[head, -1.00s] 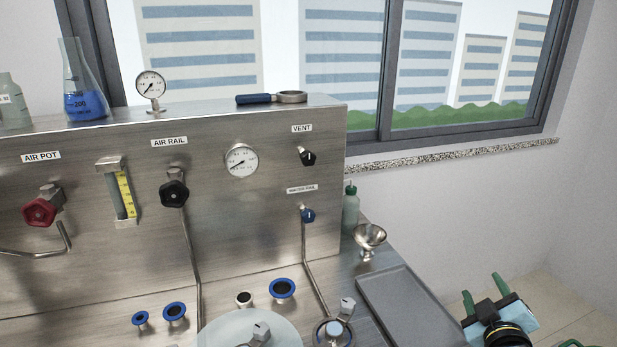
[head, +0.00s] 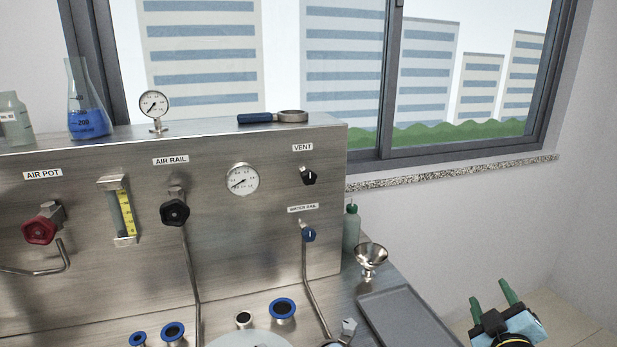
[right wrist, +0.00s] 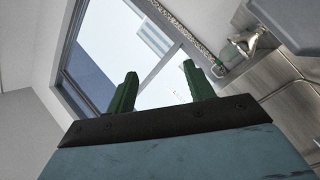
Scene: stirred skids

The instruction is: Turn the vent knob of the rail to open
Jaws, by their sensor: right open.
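The vent knob (head: 309,177) is a small black knob with a white mark on the steel panel, just under the label VENT (head: 302,147). Its white mark looks about upright. My right gripper (head: 491,297) is at the lower right of the head view, well away from the knob, right of the bench. Its two green fingers are apart and empty; they also show in the right wrist view (right wrist: 158,85), pointing toward the window. My left gripper is not in the head view.
A blue water rail knob (head: 309,235) sits below the vent knob. A green-capped bottle (head: 351,230), a metal funnel (head: 371,257) and a grey tray (head: 401,318) stand on the bench at right. A blue-handled ring tool (head: 272,117) lies on the panel's top. Air right of the bench is clear.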

